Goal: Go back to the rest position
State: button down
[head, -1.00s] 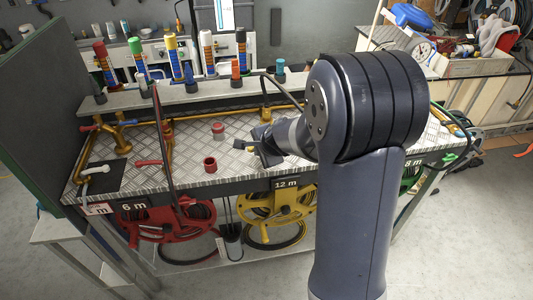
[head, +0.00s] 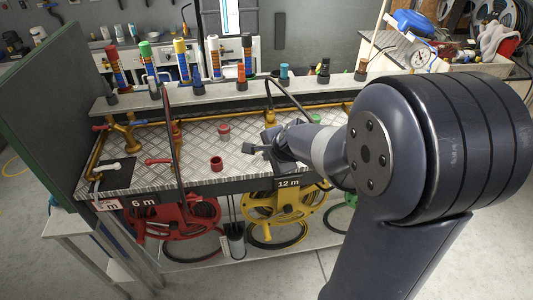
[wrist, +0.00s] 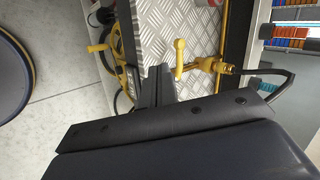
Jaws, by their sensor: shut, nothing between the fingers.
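My gripper (head: 262,150) is in the middle of the head view, over the front part of the diamond-plate bench top (head: 190,180). It is shut and empty. In the wrist view its dark fingers (wrist: 157,84) lie together, beside the bench plate and a yellow valve handle (wrist: 181,56). My arm reaches in from the right of the head view and covers the right part of the bench.
A red hose reel (head: 178,218) and a yellow hose reel (head: 280,205) hang under the bench. A red ring (head: 216,163) lies on the plate. Floor in front is clear.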

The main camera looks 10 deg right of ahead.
jog(key=shift+a+v, duration=0.2)
jog(key=shift+v, duration=1)
